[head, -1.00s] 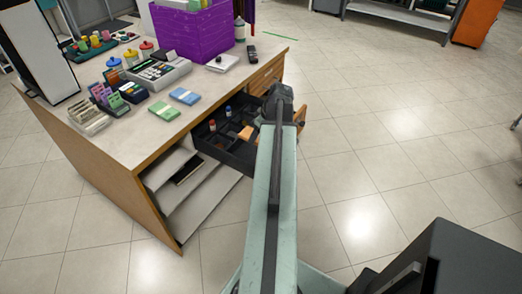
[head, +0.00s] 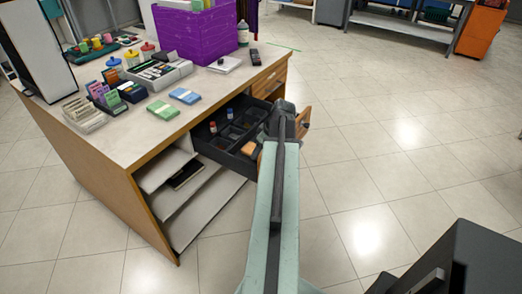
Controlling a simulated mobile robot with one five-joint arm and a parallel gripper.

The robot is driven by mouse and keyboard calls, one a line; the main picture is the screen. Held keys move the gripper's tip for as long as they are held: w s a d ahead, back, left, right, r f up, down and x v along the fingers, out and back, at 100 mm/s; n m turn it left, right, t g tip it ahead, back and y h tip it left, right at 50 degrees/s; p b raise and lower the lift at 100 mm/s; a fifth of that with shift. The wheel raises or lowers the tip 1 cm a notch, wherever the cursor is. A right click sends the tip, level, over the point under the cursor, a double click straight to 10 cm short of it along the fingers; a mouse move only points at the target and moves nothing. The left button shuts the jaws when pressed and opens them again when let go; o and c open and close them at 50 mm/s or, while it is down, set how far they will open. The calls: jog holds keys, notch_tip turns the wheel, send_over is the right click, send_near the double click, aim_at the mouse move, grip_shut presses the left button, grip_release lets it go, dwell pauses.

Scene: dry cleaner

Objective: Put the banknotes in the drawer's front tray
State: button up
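Two flat stacks of banknotes lie on the counter (head: 140,125) near its front edge: a green stack (head: 163,110) and a blue stack (head: 185,96) just to its right. The open drawer (head: 212,153) pulls out of the counter front. It is dark inside with several compartments, holding small bottles and an orange-brown item (head: 249,148). My arm covers the drawer's right part, so its front tray is partly hidden. The end of my arm, with my gripper (head: 282,108), is over the drawer's right end. I cannot see its fingers clearly or whether they are open.
A card rack (head: 84,112), a cash register (head: 158,73), a purple box (head: 195,35), a white pad (head: 224,64) and a dark handset (head: 255,57) stand on the counter. Open shelves (head: 190,200) are below the drawer.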

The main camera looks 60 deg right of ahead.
jog(key=shift+o, duration=1.1)
jog(key=shift+r, duration=0.15)
jog(key=shift+r+p, duration=0.35)
jog(key=shift+p, duration=0.15)
jog(key=p+v, duration=1)
jog(key=v, duration=0.1)
jog(key=shift+s+r, duration=0.15)
jog(key=shift+r, duration=0.05)
